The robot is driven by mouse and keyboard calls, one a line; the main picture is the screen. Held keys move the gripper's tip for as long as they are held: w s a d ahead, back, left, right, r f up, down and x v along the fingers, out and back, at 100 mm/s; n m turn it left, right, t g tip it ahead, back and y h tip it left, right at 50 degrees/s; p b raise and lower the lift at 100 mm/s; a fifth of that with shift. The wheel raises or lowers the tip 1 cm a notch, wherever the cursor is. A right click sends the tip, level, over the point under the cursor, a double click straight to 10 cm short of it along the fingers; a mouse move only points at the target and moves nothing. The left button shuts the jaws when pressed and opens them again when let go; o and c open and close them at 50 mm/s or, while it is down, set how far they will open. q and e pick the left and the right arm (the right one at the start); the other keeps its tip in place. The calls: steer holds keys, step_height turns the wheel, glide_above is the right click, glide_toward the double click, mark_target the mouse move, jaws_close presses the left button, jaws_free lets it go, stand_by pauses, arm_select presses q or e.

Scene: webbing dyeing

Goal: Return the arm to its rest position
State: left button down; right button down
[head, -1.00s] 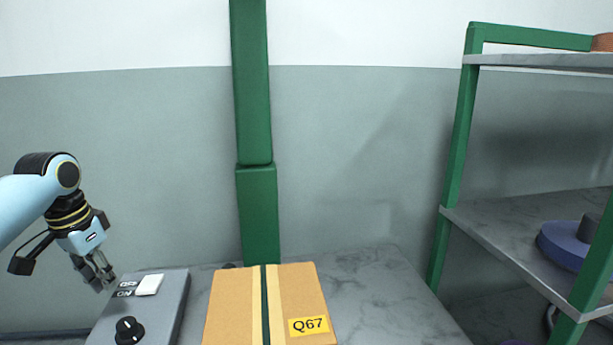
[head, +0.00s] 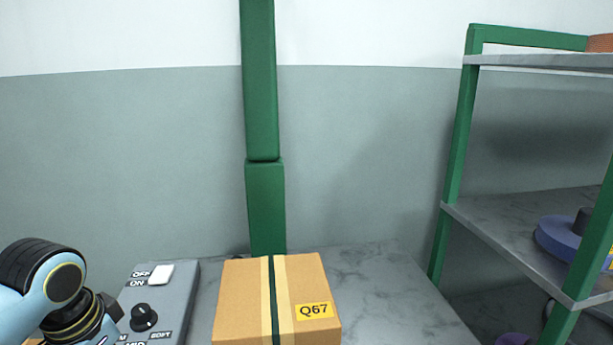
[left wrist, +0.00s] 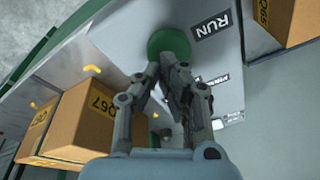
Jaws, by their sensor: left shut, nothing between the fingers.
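My left arm shows at the lower left of the head view, its wrist (head: 75,322) low beside the grey control box. The fingers are out of that view, below its bottom edge. In the left wrist view my left gripper (left wrist: 166,70) is shut and empty. Its fingertips appear in front of a light panel, just below a round green button (left wrist: 168,43) in the picture; I cannot tell whether they touch anything. My right gripper is in no view.
The grey control box (head: 185,300) has a white switch (head: 161,274) and black knob (head: 144,317). A Q67 cardboard box (head: 240,300) stands to its right on the marble-look table (head: 375,290). A green-framed shelf (head: 458,150) stands at right. Another carton (left wrist: 296,20) shows in the wrist view.

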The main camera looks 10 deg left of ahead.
arm_select(q)
steer(key=s+d+r+n+t, duration=0.1)
steer(key=s+d+r, duration=0.2)
steer(key=s, duration=0.5)
steer(key=s+d+r+n, duration=0.1)
steer(key=s+d+r, duration=0.15)
steer(key=s, duration=0.45)
step_height(320, 180, down, 25)
steer(key=s+a+g+b, duration=0.1)
steer(key=s+a, duration=0.1)
steer(key=s+a+f+g+b, duration=0.1)
steer(key=s+f, duration=1.7)
steer(key=f, duration=0.1)
steer(key=shift+s+f, duration=0.3)
